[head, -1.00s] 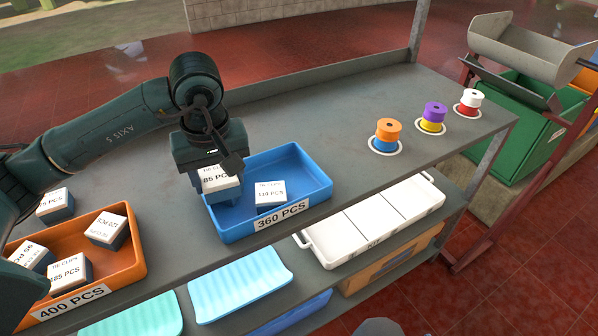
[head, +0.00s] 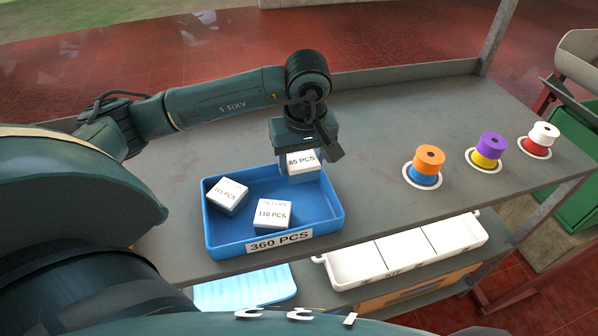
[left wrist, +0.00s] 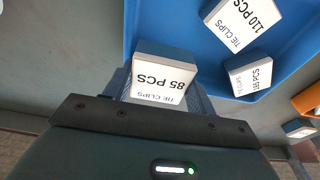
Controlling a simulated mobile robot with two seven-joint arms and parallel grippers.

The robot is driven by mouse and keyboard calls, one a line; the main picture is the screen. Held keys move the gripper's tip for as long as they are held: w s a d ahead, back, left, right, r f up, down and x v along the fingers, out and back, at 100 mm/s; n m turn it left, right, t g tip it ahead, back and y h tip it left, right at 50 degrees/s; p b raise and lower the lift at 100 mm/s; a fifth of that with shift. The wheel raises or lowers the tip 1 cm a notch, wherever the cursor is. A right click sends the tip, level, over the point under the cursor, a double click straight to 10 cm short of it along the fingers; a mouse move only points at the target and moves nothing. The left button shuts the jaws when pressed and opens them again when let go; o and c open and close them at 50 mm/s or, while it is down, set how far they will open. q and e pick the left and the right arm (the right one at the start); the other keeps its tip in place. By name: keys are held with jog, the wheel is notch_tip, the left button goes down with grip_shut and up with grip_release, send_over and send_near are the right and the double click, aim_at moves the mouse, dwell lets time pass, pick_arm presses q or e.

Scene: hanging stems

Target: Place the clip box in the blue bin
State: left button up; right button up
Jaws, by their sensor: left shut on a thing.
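My left gripper (head: 303,148) is shut on a white-topped clip box marked 85 PCS (head: 302,162). It holds the box at the back right corner of the blue bin (head: 225,245), which is labelled 360 PCS. I cannot tell whether the box touches the bin floor. In the left wrist view the held clip box (left wrist: 162,78) sits between the fingers, with the blue bin (left wrist: 195,60) behind it. Two other clip boxes lie inside the bin: one at the left (head: 227,195) and one marked 110 PCS (head: 273,213). My right gripper is not in view.
Stacked coloured spools stand on white rings to the right: orange on blue (head: 428,163), purple on yellow (head: 489,150), white on red (head: 541,139). A white divided tray (head: 405,255) is on the lower shelf. The grey tabletop (head: 390,115) behind the bin is clear.

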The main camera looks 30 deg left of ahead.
aim_at(301, 189)
pick_arm(q)
jog(key=shift+f, duration=0.65)
notch_tip(301, 189, down, 3)
jog(key=shift+f+p, duration=0.1)
jog(key=shift+p, duration=0.2)
jog(key=shift+f, duration=0.1)
